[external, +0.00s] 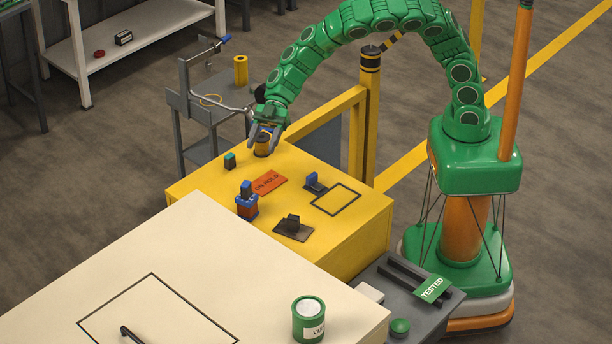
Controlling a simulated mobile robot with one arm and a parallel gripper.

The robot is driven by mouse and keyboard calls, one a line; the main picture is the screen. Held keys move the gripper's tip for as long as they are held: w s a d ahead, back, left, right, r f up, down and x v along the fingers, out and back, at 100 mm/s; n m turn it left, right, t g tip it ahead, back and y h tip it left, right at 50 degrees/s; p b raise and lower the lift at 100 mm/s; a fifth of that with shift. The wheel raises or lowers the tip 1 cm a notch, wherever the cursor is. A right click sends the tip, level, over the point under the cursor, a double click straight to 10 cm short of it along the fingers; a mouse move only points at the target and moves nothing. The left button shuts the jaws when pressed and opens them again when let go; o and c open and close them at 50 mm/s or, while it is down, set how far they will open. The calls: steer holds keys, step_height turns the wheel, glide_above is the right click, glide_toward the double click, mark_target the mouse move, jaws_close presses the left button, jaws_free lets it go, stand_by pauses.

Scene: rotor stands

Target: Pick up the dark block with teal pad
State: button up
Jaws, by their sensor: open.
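The dark block with teal pad (230,161) stands small and upright near the far left edge of the yellow table top (203,187). My gripper (264,142) points down over the table's far corner, to the right of the block and apart from it. Its grey fingers are open. An amber cylinder with a dark top (262,150) stands right at or below the fingers. I cannot tell whether they touch it. The block is in plain view and nothing holds it.
On the table are an orange "ON HOLD" card (268,182), a blue-topped red block (247,204), a blue-and-dark piece (315,184) and a dark part on a plate (293,226). A grey cart (207,105) stands behind.

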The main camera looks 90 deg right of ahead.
mark_target(231, 153)
steer(key=w+d+f+m, duration=0.1)
steer(key=w+d+f, duration=0.1)
steer(key=d, duration=0.4)
steer(key=w+d+f+m+t, duration=0.1)
steer(key=w+d+f+m, duration=0.1)
steer(key=d+f, duration=0.2)
steer(key=w+d+f+m, duration=0.1)
steer(key=w+d+f, duration=0.1)
steer(key=d, duration=0.7)
steer(key=shift+w+f+m+t, duration=0.1)
steer(key=shift+f+m+t, duration=0.2)
steer(key=shift+f, duration=0.3)
steer(key=shift+x, duration=1.35)
steer(key=x, duration=0.4)
steer(key=shift+w+a+r, duration=0.1)
steer(key=shift+a+r, duration=0.1)
steer(key=shift+a, duration=0.05)
steer(key=shift+w+a+f, duration=0.2)
steer(key=shift+a+f, duration=0.05)
steer(key=shift+a, duration=0.1)
jaws_close()
